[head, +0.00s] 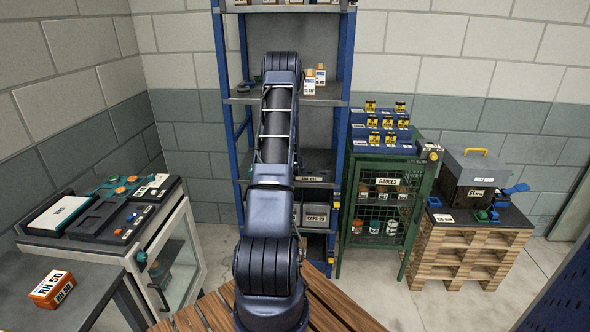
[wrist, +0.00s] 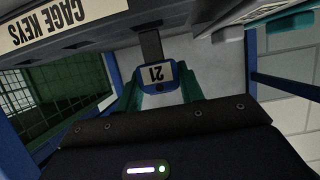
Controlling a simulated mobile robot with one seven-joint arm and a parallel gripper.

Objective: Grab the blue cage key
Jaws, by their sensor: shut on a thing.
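The blue cage key shows in the wrist view as a blue-edged tag (wrist: 155,73) with a pale face marked 21, upside down in the picture. My gripper (wrist: 168,92) has its teal fingers closed on either side of the tag's lower part. A dark strip (wrist: 150,44) runs from the tag up to a grey ledge (wrist: 105,32) whose label reads CAGE KEYS; I cannot tell whether the key hangs on it. In the head view my arm hides the gripper and the key.
A blue-framed shelf rack (head: 345,90) stands behind my arm. A green mesh cabinet (head: 408,215) with blue bins on top is to its right, then a pallet stack (head: 465,255) with a grey box (head: 480,180). A glass-door cabinet (head: 175,260) stands left.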

